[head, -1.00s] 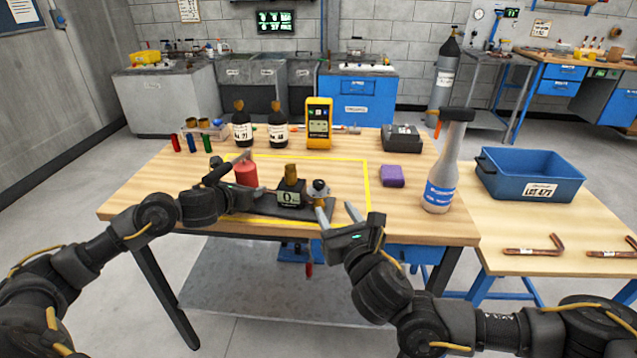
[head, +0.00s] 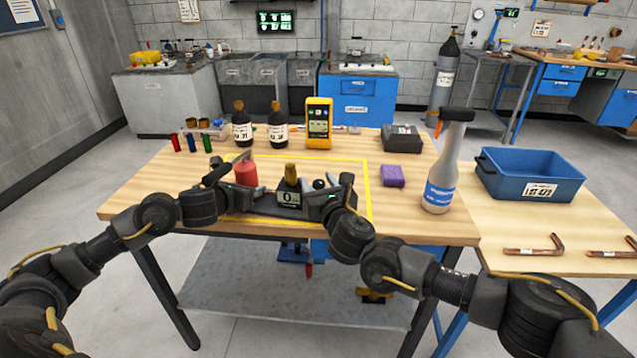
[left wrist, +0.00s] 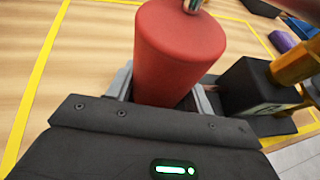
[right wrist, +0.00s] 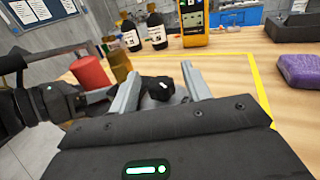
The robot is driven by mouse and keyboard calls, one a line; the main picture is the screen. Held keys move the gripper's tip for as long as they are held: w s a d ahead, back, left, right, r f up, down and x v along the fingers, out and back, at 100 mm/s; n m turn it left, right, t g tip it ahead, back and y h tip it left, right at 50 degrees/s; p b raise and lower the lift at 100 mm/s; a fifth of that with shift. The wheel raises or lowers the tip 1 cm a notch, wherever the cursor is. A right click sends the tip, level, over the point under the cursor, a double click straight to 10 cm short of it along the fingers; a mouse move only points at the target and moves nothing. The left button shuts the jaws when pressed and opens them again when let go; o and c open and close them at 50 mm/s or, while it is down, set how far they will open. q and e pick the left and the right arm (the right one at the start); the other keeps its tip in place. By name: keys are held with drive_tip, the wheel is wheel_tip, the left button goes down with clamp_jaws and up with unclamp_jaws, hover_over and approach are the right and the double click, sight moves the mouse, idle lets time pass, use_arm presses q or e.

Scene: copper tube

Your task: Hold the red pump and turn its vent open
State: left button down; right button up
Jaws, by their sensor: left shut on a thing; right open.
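The red pump (head: 246,173) is an upright red cylinder on a dark base at the left of the yellow-taped area. My left gripper (head: 243,182) is shut on it; the left wrist view shows the red body (left wrist: 175,58) between the jaws. Right of the pump is a black block (head: 289,199) with a "0" readout and a brass top (head: 291,172). At the base's right end is a small black knob (head: 319,184), seemingly the vent. In the right wrist view the knob (right wrist: 158,88) shows between the open fingers of my right gripper (right wrist: 160,80); contact cannot be told.
Two dark bottles (head: 241,128) and a yellow meter (head: 319,122) stand behind. A blue bin (head: 530,176) and copper tubes (head: 536,247) are on the side table.

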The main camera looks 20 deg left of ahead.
use_arm(q)
drive_tip(key=shift+r, duration=0.15)
use_arm(e)
drive_tip(key=shift+c, duration=0.3)
use_arm(q)
drive_tip(key=shift+a, duration=0.1)
use_arm(e)
drive_tip(key=c, duration=0.9)
drive_tip(key=shift+y, duration=0.3)
drive_tip(key=shift+w+n+g+y, duration=0.15)
drive_tip(key=shift+n+g+y, duration=0.65)
drive_tip(key=shift+n+g, duration=0.3)
drive_tip(key=shift+n+g+y, duration=0.7)
drive_tip(key=shift+n+g, duration=0.2)
drive_tip(key=shift+g, duration=0.45)
drive_tip(key=shift+n+g+y, duration=0.7)
drive_tip(key=shift+n+g, duration=0.2)
drive_tip(key=shift+g, duration=0.75)
drive_tip(key=o, duration=1)
drive_tip(key=shift+c, duration=0.2)
